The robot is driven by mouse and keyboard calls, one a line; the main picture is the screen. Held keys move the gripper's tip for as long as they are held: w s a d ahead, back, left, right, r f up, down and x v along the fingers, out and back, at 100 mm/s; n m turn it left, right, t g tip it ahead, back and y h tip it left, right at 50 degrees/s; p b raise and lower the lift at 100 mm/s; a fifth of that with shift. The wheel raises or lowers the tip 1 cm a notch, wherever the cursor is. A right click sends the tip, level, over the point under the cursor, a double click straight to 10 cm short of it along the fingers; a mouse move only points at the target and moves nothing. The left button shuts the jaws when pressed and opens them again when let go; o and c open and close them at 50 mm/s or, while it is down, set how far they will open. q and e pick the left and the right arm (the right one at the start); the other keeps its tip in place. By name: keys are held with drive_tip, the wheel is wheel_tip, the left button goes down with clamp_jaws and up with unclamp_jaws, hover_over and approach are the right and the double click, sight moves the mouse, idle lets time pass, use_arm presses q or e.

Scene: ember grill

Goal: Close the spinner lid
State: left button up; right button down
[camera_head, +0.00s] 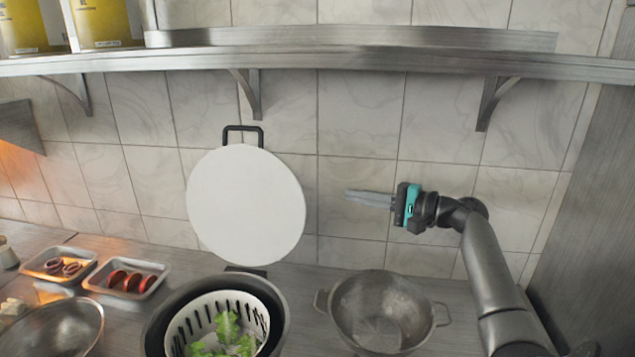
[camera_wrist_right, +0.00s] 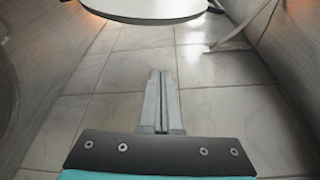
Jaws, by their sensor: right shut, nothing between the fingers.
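The spinner lid (camera_head: 246,205) is a large white disc with a black handle loop at its top. It stands raised, behind and above the spinner, in front of the tiled wall. The spinner (camera_head: 279,318) is a dark bowl with a white slotted basket (camera_head: 250,303) and green leaves inside. My right gripper (camera_head: 350,194) is to the right of the lid, apart from it, with its fingers pointing left. Its fingers are shut and empty. In the right wrist view the fingers (camera_wrist_right: 158,82) lie together, and the lid (camera_wrist_right: 150,8) shows at the top edge. My left gripper is not in view.
A metal colander (camera_head: 341,293) with two handles stands right of the spinner, below my right arm. Trays with onion rings (camera_head: 62,268) and tomato slices (camera_head: 131,282) and a metal bowl (camera_head: 57,330) are left. A metal shelf (camera_head: 360,62) runs above.

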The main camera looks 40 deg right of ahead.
drive_tip(key=w+a+p, duration=0.3)
drive_tip(key=w+a, duration=0.3)
drive_tip(key=a, duration=0.1)
drive_tip(key=shift+w+r+p, duration=0.15)
drive_tip(key=shift+w+p, duration=0.1)
drive_tip(key=shift+p, duration=0.1)
idle(0.4)
